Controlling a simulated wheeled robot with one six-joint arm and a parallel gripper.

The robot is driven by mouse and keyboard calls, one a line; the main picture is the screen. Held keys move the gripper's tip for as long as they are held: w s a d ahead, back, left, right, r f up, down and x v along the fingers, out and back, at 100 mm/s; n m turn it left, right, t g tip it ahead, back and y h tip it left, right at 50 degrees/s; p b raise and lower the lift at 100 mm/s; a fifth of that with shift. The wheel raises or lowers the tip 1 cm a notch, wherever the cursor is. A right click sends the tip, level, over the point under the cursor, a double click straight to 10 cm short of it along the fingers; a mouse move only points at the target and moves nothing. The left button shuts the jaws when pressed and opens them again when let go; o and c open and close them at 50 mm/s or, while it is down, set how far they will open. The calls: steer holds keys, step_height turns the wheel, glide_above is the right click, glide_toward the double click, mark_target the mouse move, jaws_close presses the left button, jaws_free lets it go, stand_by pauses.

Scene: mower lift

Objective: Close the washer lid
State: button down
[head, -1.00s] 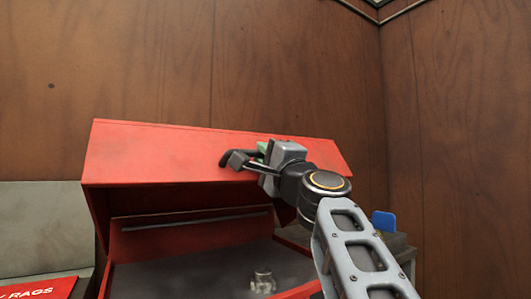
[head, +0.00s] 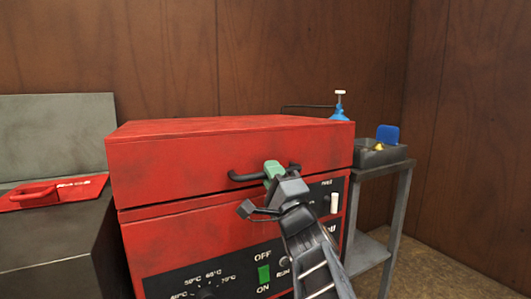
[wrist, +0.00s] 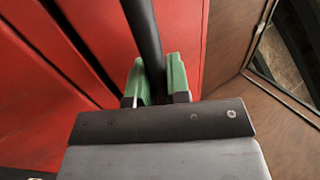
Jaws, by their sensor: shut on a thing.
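The red washer (head: 200,240) stands in the middle of the head view, with a control panel on its front. Its red lid (head: 190,162) lies down over the body, and a thin dark seam shows between them. A black bar handle (head: 245,177) is on the lid's front. My gripper (head: 272,172), with green finger pads, is shut on this handle. In the wrist view the handle (wrist: 143,35) runs between the two green fingers (wrist: 158,80). The inside of the washer is hidden by the lid.
A grey bench (head: 60,232) with a red lidded panel (head: 60,192) stands on the left. A metal stand (head: 392,200) with a dark tray is on the right. A blue pump-like item (head: 339,113) shows behind the washer. Wood walls enclose the back.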

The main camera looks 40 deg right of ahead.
steer(key=shift+w+d+f, duration=0.1)
steer(key=shift+f, duration=0.85)
steer(key=c, duration=1.1)
jaws_free()
